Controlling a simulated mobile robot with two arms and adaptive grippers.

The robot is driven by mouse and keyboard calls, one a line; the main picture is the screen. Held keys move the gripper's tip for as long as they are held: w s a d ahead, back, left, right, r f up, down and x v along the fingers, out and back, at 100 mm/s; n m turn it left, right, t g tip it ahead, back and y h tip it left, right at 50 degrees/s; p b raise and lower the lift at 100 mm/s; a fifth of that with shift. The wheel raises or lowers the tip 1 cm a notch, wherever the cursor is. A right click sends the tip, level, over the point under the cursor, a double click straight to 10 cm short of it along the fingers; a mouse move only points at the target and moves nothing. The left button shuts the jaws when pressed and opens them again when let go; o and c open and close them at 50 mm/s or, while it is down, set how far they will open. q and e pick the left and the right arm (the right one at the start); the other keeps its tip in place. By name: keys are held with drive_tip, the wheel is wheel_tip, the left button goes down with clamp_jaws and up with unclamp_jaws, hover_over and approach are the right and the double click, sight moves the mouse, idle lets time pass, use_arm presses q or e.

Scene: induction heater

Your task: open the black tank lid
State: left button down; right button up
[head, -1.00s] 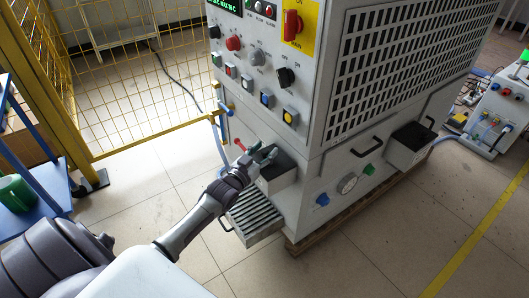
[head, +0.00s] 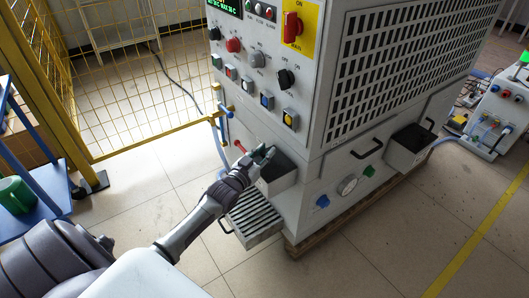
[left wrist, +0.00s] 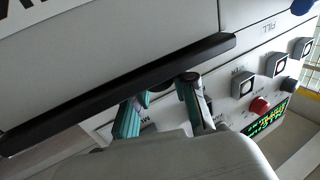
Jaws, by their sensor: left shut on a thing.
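The black tank lid (head: 285,163) lies on top of the small grey tank (head: 276,182), which sticks out of the lower front of the heater cabinet. My left gripper (head: 264,154) is at the lid's back left edge, with its fingers shut on the lid. In the left wrist view the lid's black edge (left wrist: 110,92) runs slantwise across the picture. The teal-padded fingers of the gripper (left wrist: 160,104) reach the edge's far side, and the exact contact is partly hidden. The lid looks lowered. My right gripper is in neither view.
The heater cabinet's control panel (head: 262,70), with knobs and buttons, rises above the tank. A slatted grey tray (head: 256,216) sticks out below it. A second dark-topped box (head: 411,145) is on the right. A yellow mesh fence (head: 130,80) stands at the left.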

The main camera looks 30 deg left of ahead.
sight(270, 164)
use_arm(q)
drive_tip(key=shift+r, duration=0.15)
drive_tip(key=shift+d+r+m, duration=0.15)
drive_tip(key=shift+r+m, duration=0.15)
drive_tip(key=shift+m, duration=0.2)
drive_tip(key=shift+s+d+r+m+t+p, duration=0.15)
drive_tip(key=shift+d+r+m+t+p, duration=0.2)
drive_tip(key=shift+r+m+t, duration=0.25)
drive_tip(key=shift+s+d+r+m, duration=0.2)
drive_tip(key=shift+d+r+m, duration=0.2)
drive_tip(key=shift+m, duration=0.6)
drive_tip(key=shift+s+d+r+m+t+h, duration=0.2)
drive_tip(key=shift+d+r+m+t+h, duration=0.3)
drive_tip(key=shift+m, duration=0.6)
drive_tip(key=shift+s+d+r+m+t+h, duration=0.3)
drive_tip(key=shift+d+r+m+h, duration=0.15)
drive_tip(key=shift+m, duration=0.55)
drive_tip(key=s+d+m+h+b, duration=0.3)
drive_tip(key=d+m+h, duration=0.4)
drive_tip(key=m, duration=0.8)
drive_tip(key=shift+s+d+r+m+b, duration=0.15)
drive_tip(key=shift+d+m+b, duration=0.15)
drive_tip(key=shift+d+b, duration=0.5)
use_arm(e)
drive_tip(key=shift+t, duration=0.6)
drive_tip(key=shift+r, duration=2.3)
